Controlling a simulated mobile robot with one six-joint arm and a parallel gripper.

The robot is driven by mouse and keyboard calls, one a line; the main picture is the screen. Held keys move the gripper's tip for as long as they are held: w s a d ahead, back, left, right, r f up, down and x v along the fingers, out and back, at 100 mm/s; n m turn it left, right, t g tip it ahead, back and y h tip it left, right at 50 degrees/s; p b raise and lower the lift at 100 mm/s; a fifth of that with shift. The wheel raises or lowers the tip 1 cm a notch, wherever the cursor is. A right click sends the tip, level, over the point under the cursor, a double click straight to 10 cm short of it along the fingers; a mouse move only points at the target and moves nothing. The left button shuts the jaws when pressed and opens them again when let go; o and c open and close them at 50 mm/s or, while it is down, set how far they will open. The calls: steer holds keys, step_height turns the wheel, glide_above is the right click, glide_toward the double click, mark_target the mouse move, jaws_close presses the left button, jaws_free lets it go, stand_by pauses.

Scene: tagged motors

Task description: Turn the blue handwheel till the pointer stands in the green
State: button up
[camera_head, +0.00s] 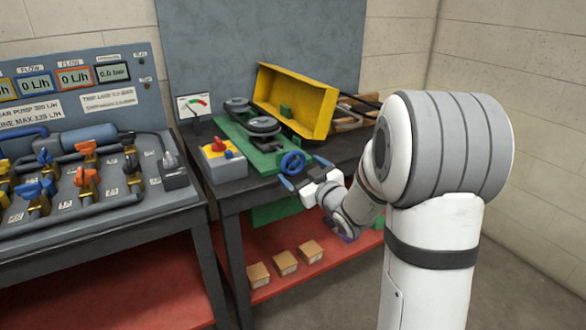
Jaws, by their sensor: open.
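The blue handwheel (292,162) sits at the front end of the green base plate (268,160), near the table's front edge. The dial (195,105) stands behind it to the left, white-faced with a red and green arc. Its pointer is too small to read. My gripper (306,172) is open, with its blue-tipped fingers spread, just in front of the handwheel and a little to its right. I cannot tell whether a finger touches the rim.
Two dark pulleys (262,125) stand on the green plate. A control box (222,160) with a red knob is at left. A yellow tray (296,100) leans behind. A valve panel (70,180) fills the left. Small boxes (285,262) lie on the red shelf below.

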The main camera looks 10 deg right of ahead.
mark_target(294, 164)
steer(key=shift+x, duration=2.25)
steer(key=shift+c, duration=0.3)
steer(key=c, duration=0.9)
steer(key=shift+a, duration=0.2)
steer(key=shift+d, duration=0.1)
